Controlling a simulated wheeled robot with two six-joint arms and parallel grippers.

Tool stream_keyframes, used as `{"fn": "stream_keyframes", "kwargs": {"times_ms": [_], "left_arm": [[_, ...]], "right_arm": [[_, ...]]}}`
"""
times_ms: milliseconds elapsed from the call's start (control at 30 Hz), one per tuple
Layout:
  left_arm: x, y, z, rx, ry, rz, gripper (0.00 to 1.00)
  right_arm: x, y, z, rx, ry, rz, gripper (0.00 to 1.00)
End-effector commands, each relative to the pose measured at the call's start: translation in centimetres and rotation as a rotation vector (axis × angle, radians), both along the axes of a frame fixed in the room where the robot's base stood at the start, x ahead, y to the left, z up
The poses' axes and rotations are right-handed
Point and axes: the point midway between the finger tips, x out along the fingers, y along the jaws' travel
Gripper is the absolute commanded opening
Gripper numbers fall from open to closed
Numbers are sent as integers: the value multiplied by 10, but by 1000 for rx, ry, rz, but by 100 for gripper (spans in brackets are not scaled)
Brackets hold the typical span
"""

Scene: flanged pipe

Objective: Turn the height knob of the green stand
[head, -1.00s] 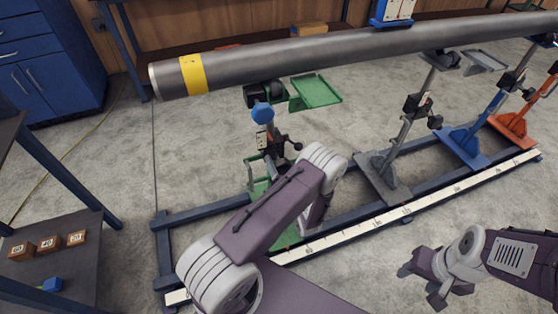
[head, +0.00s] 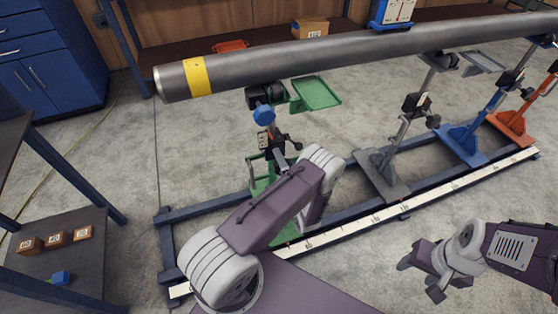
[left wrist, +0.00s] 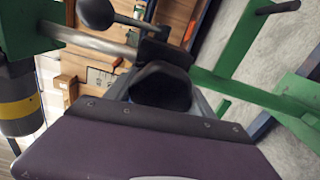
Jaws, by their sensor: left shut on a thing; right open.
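The green stand (head: 259,182) stands on the rail frame under the left end of the grey pipe (head: 330,62). A blue knob (head: 263,114) shows near its top, with black-ended levers below it. My left gripper (head: 281,162) is at the stand's post, mostly hidden behind my own arm in the head view. In the left wrist view a black knob (left wrist: 160,87) sits between its fingers, and the gripper is shut on it. A black ball lever (left wrist: 96,13) and green stand bars (left wrist: 260,95) are close by. My right gripper (head: 420,280) is open and empty over the floor.
Grey (head: 384,178), blue (head: 462,143) and orange (head: 515,125) stands stand along the rail to the right. A green tray (head: 317,92) sticks out beside the green stand's head. A shelf (head: 75,275) with small blocks is at the left. The floor in front is mostly clear.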

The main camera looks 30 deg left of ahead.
Motion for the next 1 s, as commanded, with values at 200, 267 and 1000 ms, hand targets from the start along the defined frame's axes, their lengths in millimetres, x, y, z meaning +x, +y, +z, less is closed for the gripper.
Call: {"fn": "stream_keyframes", "kwargs": {"times_ms": [200,267,1000], "left_arm": [[-1,0,0,120,147,0,22],[-1,0,0,152,184,0,22],[-1,0,0,324,386,0,22]], "right_arm": [[0,0,4,0,0,0,54],[0,0,5,0,0,0,54],[0,0,8,0,0,0,54]]}}
